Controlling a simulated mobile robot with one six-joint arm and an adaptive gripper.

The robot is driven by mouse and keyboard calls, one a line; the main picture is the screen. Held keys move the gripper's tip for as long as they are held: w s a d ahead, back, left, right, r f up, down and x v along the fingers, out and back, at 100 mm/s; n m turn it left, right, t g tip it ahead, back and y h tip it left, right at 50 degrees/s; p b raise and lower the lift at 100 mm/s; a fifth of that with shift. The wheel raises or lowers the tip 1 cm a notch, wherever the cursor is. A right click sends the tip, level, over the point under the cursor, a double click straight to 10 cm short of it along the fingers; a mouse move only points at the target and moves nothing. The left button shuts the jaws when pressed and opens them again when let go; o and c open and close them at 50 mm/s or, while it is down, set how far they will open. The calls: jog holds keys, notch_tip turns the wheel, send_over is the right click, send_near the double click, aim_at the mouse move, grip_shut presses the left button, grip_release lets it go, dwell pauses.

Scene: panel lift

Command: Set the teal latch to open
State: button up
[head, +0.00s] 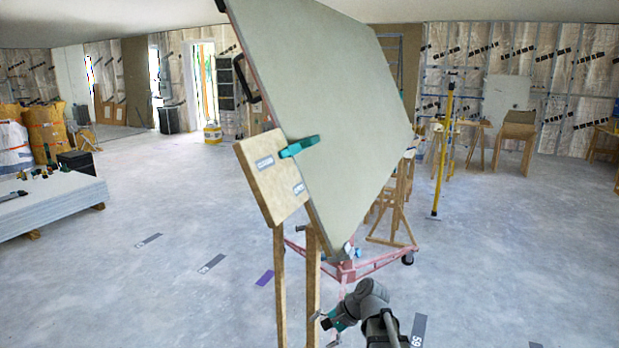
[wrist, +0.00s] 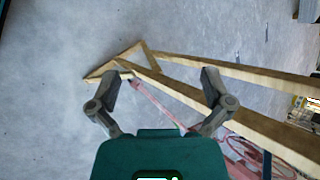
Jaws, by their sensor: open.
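The teal latch (head: 299,146) is a short bar at the upper right of a tilted wooden board (head: 262,190), in the head view. It points up to the right and overlaps the edge of a large grey-green panel (head: 330,90). Two small grey labels sit on the board, one near the latch and one lower right; their text is too small to read. My gripper (head: 321,329) is low in the head view, well below the latch and apart from it. In the wrist view my gripper (wrist: 160,88) is open and empty; the latch is not in that view.
Wooden posts (head: 313,285) hold up the board. A red wheeled frame (head: 345,270) stands under the panel. A yellow prop (head: 443,150) and sawhorses stand behind at right. A stack of sheets (head: 50,210) lies at left. The floor between is mostly clear.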

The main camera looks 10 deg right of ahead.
jog(key=w+d+r+m+t+y+p, duration=0.25)
jog(key=r+p, duration=0.55)
jog(key=r, duration=0.4)
jog(key=w+d+r+m+t+y+p, duration=0.1)
jog(key=w+r+m+p, duration=0.3)
jog(key=r+p, duration=0.6)
jog(key=m+t+y+p, duration=0.3)
jog(key=m+t+p, duration=0.35)
jog(key=p, duration=0.75)
send_near(317, 142)
jog(key=d+r+m+g, duration=0.1)
jog(key=d+m+g, duration=0.1)
jog(key=shift+s+d, duration=0.2)
jog(key=shift+s, duration=0.05)
jog(key=x, duration=1.3)
jog(key=shift+w+a+r, duration=0.1)
jog(key=shift+w+a, duration=0.05)
jog(key=shift+a, duration=0.2)
